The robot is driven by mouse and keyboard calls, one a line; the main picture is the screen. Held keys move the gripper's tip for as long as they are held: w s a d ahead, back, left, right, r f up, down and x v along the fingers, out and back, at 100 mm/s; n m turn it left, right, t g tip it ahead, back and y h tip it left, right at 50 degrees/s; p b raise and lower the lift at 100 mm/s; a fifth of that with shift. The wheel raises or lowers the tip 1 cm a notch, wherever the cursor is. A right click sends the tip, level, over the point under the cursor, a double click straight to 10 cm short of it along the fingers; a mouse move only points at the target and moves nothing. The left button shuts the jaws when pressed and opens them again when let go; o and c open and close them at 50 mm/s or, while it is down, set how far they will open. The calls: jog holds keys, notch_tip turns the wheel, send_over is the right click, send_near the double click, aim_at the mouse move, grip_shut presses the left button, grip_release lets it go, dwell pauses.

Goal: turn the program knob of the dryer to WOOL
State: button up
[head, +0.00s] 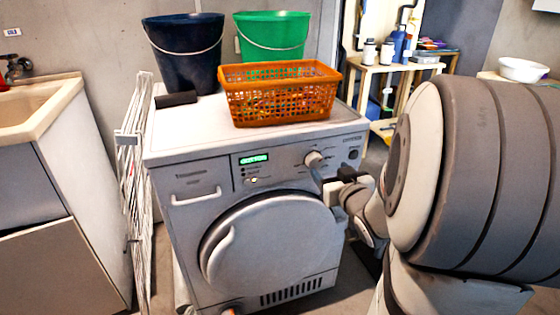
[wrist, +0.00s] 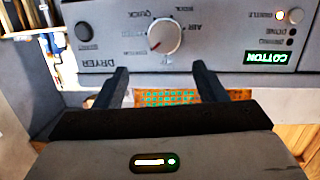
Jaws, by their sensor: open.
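The dryer (head: 182,220) stands in the middle of the head view, and its display (head: 254,159) reads COTTON. The round, pale program knob (head: 313,158) sits on the panel right of the display. The wrist view shows the panel upside down, with the knob (wrist: 165,36) carrying a red mark and labels such as QUICK and AIR around it. I cannot make out a WOOL label. My gripper (head: 328,180) is in front of the panel by the knob. In the wrist view my gripper (wrist: 160,72) is open and empty, its fingertips spread wider than the knob and apart from it.
On the dryer stand an orange basket (head: 278,97), a dark bucket (head: 185,55), a green bucket (head: 271,38) and a small black object (head: 177,99). A folded drying rack (head: 133,180) and a sink (head: 40,105) are at left. A shelf (head: 400,68) stands behind.

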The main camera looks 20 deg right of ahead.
aim_at(317, 162)
jog(key=shift+n+t+y, duration=0.3)
jog(key=shift+t+y, duration=0.4)
jog(key=shift+t, duration=0.1)
jog(key=w+b, duration=0.1)
jog(key=w, duration=0.1)
jog(key=w+f+b, duration=0.1)
jog(key=w, duration=0.2)
jog(key=w+f+b, duration=0.1)
jog(key=w+b, duration=0.1)
jog(key=shift+w+f, duration=0.15)
jog(key=c, duration=0.9)
jog(key=shift+d, duration=0.1)
jog(key=shift+c, duration=0.4)
